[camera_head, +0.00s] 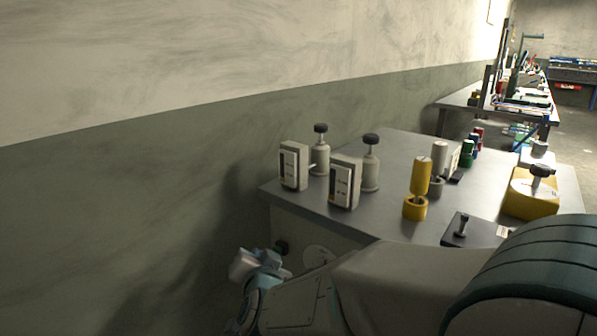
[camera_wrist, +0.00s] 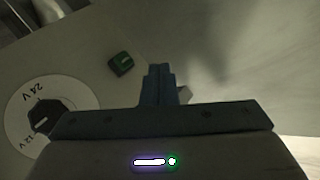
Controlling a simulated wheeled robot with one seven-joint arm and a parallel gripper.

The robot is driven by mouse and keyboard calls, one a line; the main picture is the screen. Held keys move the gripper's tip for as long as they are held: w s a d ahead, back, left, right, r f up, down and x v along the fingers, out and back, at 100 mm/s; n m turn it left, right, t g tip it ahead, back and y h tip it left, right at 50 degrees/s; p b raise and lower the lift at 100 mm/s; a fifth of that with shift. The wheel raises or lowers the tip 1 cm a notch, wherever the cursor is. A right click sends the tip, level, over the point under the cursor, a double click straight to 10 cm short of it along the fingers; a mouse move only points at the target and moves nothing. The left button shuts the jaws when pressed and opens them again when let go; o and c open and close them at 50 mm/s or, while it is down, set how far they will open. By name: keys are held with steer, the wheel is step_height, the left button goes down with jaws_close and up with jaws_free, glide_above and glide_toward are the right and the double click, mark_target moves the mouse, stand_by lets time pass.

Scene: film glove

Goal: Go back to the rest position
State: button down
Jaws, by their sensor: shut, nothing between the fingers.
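My gripper (camera_wrist: 159,69) is shut with nothing between its fingers, which point up in the wrist view. In the head view, the pale teal end of my arm (camera_head: 260,266) is low, beside the cabinet's side panel; the fingertips are not clear there. In the wrist view, a green switch (camera_wrist: 121,64) is just left of the fingertips, apart from them. A round white dial plate (camera_wrist: 22,90) marked 24 V and 12 V, with a black knob (camera_wrist: 45,117), is at the left. In the head view, the switch (camera_head: 281,247) and part of the plate (camera_head: 318,255) show behind my arm.
The metal tabletop (camera_head: 385,150) carries two beige meter boxes (camera_head: 344,183), two black-topped posts (camera_head: 371,165), a yellow cylinder (camera_head: 420,178), a dark lever plate (camera_head: 474,232) and a yellow box (camera_head: 531,194). The wall (camera_head: 110,200) is at left. Another bench (camera_head: 460,101) stands behind.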

steer(key=s+d+r+n+g+p, duration=0.2)
steer(key=s+d+r+g+p, duration=0.1)
steer(key=d+r+p, duration=0.3)
steer(key=s+d+r+n+g+p, duration=0.2)
steer(key=s+d+r+g+p, duration=0.1)
steer(key=d+r+p, duration=0.3)
steer(key=s+d+r+g+h+p, duration=0.1)
steer(key=s+d+r+g+p, duration=0.1)
steer(key=s+d+r+p, duration=0.2)
steer(key=s+d+r+g+h+p, duration=0.2)
steer(key=s+d+r+p, duration=0.3)
steer(key=s+d+p, duration=0.3)
steer(key=shift+s+d+g+h, duration=0.3)
steer(key=shift+s+d+g, duration=0.05)
steer(key=shift+s+g, duration=0.45)
steer(key=c, duration=2.1)
jaws_free()
steer(key=shift+w, duration=0.1)
steer(key=shift+c, duration=0.2)
